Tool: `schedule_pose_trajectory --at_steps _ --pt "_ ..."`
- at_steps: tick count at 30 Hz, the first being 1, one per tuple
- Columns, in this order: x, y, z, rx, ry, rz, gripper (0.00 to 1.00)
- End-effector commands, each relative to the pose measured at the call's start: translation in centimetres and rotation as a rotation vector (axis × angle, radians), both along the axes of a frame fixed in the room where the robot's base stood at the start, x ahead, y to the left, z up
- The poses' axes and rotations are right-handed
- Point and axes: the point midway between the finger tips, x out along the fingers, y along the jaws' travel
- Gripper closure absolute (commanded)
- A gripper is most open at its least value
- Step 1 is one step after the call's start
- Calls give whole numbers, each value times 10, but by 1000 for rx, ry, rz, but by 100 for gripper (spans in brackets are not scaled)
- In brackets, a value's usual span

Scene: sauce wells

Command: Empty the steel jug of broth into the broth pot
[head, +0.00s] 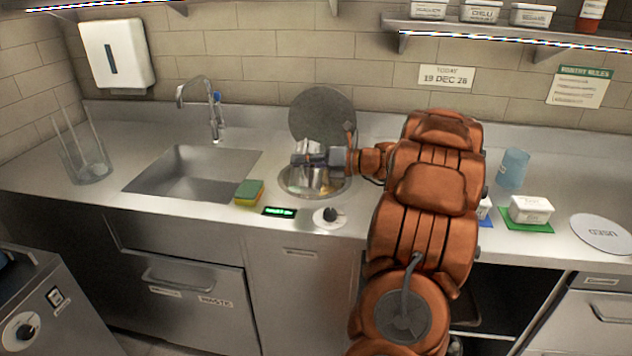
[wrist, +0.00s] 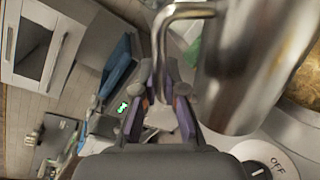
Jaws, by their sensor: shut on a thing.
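The steel jug (head: 309,178) is above the broth pot in the head view, partly hidden by my gripper (head: 318,158). It fills the upper right of the wrist view (wrist: 248,65). My gripper (wrist: 160,105) is shut on the jug's handle (wrist: 158,50). The jug looks tilted; its mouth and contents are not clear. The broth pot (head: 286,188) is a round well sunk in the counter, with yellowish broth visible in it. Its rim and brown broth also show at the right of the wrist view (wrist: 302,88).
A round dark lid (head: 322,112) leans on the wall behind the pot. A knob (head: 329,217), a green display (head: 279,212) and a sponge (head: 249,193) lie in front. The sink (head: 190,172) is left; a white tub (head: 531,209) and a blue cup (head: 513,168) stand right.

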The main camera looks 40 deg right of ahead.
Motion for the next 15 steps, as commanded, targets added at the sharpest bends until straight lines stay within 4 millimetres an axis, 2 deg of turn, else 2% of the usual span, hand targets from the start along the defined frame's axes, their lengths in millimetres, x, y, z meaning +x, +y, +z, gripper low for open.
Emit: schedule_pose_trajectory --at_steps 15 --pt "-4 18 -20 -200 -144 5 100"
